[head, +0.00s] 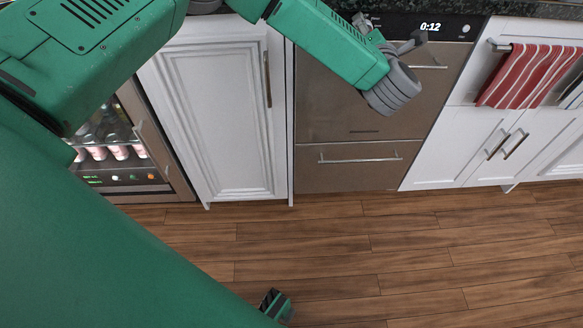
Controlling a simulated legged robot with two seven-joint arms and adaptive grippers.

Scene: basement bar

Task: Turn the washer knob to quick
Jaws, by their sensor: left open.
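A brown-fronted appliance with two drawers (345,125) stands under the counter and seems to be the washer. Its dark top panel shows a lit 0:12 display (430,27). A small round light knob (464,31) sits to the right of the display; its setting is too small to read. My left gripper (392,36) is open in front of the panel, left of the display and apart from the knob. My wrist and gripper hide part of the panel and the upper drawer. My right gripper is not in view.
A dark countertop edge (520,9) runs above the fronts. A white cabinet (215,120) is left of the appliance, beside a glass-door cooler (150,150). A red striped towel (525,76) hangs on a bar at right. The wooden floor (400,250) in front is clear.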

